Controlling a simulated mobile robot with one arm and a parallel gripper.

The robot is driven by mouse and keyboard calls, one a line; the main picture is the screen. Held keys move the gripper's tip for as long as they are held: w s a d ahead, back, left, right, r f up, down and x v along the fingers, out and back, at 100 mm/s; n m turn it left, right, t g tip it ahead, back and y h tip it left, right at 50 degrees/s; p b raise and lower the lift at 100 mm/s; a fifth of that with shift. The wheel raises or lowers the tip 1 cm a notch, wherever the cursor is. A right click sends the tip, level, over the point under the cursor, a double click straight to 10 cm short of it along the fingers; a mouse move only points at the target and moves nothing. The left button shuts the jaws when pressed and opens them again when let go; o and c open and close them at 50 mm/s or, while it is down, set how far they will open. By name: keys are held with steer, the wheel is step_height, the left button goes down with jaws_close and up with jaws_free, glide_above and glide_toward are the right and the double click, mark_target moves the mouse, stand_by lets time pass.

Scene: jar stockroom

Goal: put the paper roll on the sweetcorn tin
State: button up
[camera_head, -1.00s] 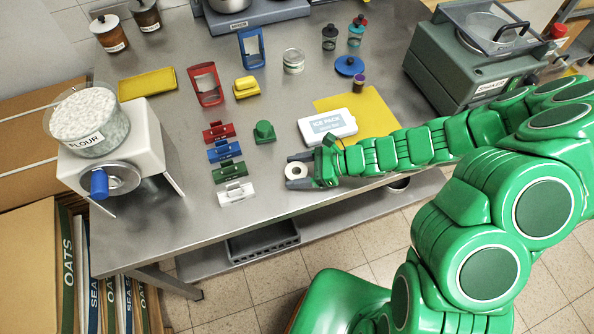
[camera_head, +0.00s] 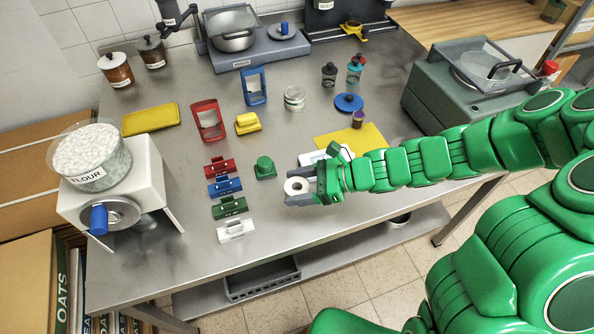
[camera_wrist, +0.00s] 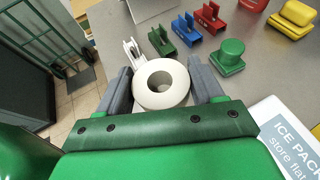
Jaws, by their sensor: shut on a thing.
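The white paper roll (camera_head: 289,188) is in my gripper (camera_head: 294,190), in front of the ice pack in the head view. In the wrist view the roll (camera_wrist: 160,104) sits with its hole facing the camera, between the two grey fingers of my gripper (camera_wrist: 161,76). The fingers are shut on its sides. The roll appears held above the steel table; its height is hard to tell. I cannot make out a sweetcorn tin in either view.
White, green, blue and red clips (camera_head: 236,230) stand in a row left of my gripper, with a green stamp-like piece (camera_head: 265,168) nearby. The ice pack (camera_wrist: 286,132) lies beside my gripper. A flour machine (camera_head: 144,165) stands at the left.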

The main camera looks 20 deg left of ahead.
steer(key=w+a+r+m+t, duration=0.2)
steer(key=w+a+r, duration=0.15)
steer(key=w, duration=0.55)
steer(key=w+a+r+m+t, duration=0.2)
steer(key=w+a+r+t, duration=0.15)
steer(key=w, duration=0.55)
steer(key=w+a+r+m+t, duration=0.2)
steer(key=w+a, duration=0.2)
steer(key=w, duration=0.5)
glide_above(295, 92)
steer(key=s, duration=0.1)
steer(key=shift+g+y, duration=0.25)
steer(key=shift+y, duration=0.15)
steer(key=f, duration=0.8)
steer(key=shift+s+d, duration=0.1)
steer(key=shift+d, duration=0.25)
steer(key=shift+w+a+f, duration=0.25)
steer(key=shift+w+f, duration=0.1)
steer(key=shift+f, duration=0.3)
steer(key=shift+w+a+f, duration=0.15)
steer(key=shift+f, duration=1.55)
